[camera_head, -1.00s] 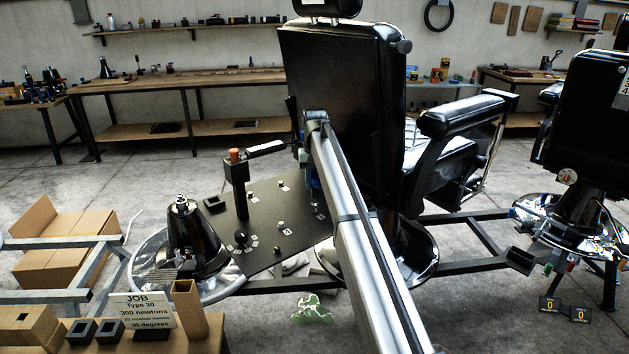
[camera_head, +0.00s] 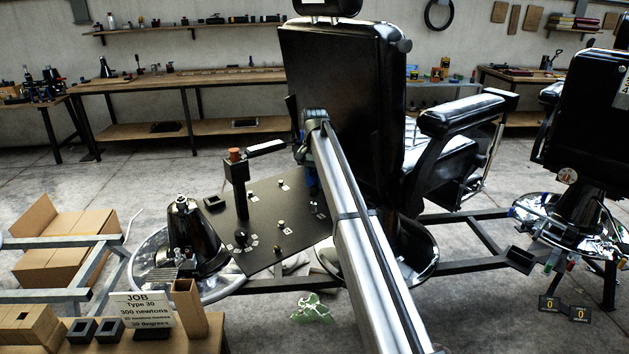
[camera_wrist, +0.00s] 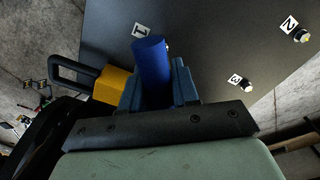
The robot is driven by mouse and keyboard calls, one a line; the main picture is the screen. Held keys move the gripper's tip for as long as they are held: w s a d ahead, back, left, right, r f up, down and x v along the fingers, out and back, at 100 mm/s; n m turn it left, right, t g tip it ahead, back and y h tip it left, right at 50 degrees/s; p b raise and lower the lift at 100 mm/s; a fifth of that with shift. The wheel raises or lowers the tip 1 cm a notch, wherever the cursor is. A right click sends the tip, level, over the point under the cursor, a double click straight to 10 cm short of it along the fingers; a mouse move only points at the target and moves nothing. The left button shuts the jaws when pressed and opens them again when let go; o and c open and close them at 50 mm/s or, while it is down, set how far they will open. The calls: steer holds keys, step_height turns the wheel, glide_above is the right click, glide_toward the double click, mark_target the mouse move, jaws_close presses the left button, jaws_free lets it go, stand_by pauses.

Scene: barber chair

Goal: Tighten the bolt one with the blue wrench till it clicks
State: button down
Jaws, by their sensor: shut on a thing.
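My gripper (camera_wrist: 155,82) is shut on the blue wrench (camera_wrist: 150,58), whose thick blue cylinder stands up between the jaws in the wrist view. The dark plate (camera_wrist: 215,45) lies beyond it, with the label 1 (camera_wrist: 141,30) just above the wrench's end. Bolt one (camera_wrist: 167,46) is mostly hidden behind the wrench, with only a small bright bit showing. I cannot tell if the wrench is seated on it. In the head view my arm covers most of the gripper, at the right side of the plate (camera_head: 262,215).
Bolts two (camera_wrist: 302,36) and three (camera_wrist: 247,86) stand on the plate. A yellow block (camera_wrist: 112,87) with a dark loop is left of the wrench. The black chair back (camera_head: 345,100) stands close behind my gripper.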

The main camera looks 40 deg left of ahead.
mark_target(314, 172)
steer(key=m, duration=0.4)
steer(key=shift+m, duration=0.3)
stand_by(0.3)
steer(key=shift+m, duration=2.3)
steer(key=shift+n, duration=1.7)
steer(key=shift+r, duration=0.15)
steer(key=shift+r, duration=2.35)
